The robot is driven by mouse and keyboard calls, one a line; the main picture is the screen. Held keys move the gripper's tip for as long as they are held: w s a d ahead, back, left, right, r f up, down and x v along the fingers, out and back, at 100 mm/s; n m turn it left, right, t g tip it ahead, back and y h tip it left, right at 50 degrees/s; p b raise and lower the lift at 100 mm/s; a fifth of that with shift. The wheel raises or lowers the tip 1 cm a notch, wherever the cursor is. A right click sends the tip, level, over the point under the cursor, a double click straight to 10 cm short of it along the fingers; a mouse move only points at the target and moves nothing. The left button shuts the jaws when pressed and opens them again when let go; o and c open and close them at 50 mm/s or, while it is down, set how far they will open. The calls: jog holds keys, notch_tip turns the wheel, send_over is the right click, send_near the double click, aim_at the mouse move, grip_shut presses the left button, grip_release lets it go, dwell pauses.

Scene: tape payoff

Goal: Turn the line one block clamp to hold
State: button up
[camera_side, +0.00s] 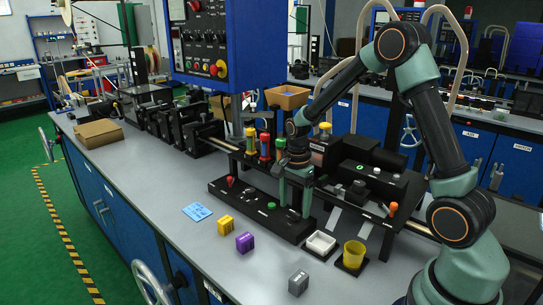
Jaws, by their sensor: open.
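A long black block (225,191) lies on the bench below my gripper (295,203). It carries a small red-topped lever (230,181) at its left and a green knob (271,205) nearer the middle. I cannot tell from this view which part is the line one clamp, or its setting. My gripper points down over the right part of the block, with its teal fingers apart and nothing seen between them. The fingers hide some of the block behind them. I cannot tell whether they touch it.
A yellow block (225,225), purple block (245,242) and grey block (298,283) stand along the front. A white tray (321,243) and yellow cup (353,254) sit right of the black block. Colored bottles (265,146) stand behind. A blue control box (215,40) hangs above.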

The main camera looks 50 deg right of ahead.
jog(key=shift+f, duration=1)
grip_shut()
